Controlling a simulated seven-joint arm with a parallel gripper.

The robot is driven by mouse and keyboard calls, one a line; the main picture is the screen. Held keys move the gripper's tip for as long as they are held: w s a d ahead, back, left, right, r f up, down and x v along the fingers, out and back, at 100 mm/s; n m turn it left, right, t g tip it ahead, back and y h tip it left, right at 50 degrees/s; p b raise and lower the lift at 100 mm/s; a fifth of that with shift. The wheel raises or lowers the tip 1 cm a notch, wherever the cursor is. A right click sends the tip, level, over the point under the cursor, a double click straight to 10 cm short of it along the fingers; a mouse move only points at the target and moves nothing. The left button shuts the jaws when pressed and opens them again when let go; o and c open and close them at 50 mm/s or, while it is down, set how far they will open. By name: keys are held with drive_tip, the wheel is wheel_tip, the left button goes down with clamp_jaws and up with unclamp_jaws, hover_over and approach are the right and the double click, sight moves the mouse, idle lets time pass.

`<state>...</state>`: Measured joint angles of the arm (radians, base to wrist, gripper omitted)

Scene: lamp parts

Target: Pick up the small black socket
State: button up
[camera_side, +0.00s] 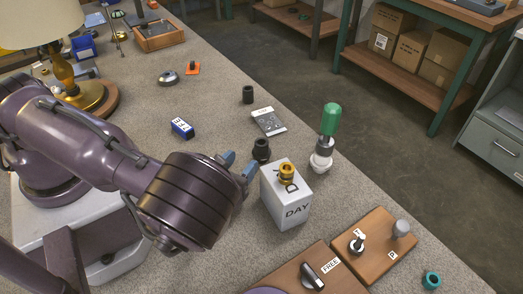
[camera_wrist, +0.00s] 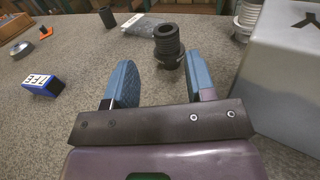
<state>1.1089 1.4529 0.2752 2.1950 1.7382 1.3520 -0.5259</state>
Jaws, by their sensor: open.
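A black ribbed socket (camera_side: 261,150) with a wider base stands upright on the bench, just left of the DAY block. In the wrist view this socket (camera_wrist: 168,42) stands just ahead of the space between my fingers. A plain black cylinder (camera_side: 248,94) stands farther back; it also shows in the wrist view (camera_wrist: 108,19). My gripper (camera_side: 239,166) is open and empty, its blue fingers low over the bench and pointing toward the ribbed socket. In the wrist view both fingers of the gripper (camera_wrist: 165,75) are apart, with bare bench between them.
The grey-white DAY block (camera_side: 285,203) with a brass piece on top stands close right of my gripper. A green-topped bulb-like part (camera_side: 329,135) stands behind it. A flat grey packet (camera_side: 268,121) lies beyond the socket, and a blue labelled block (camera_side: 182,128) lies left.

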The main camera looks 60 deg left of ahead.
sight(256, 147)
drive_tip(key=x, duration=0.8)
drive_tip(key=shift+w+f, duration=0.15)
drive_tip(key=c, duration=0.8)
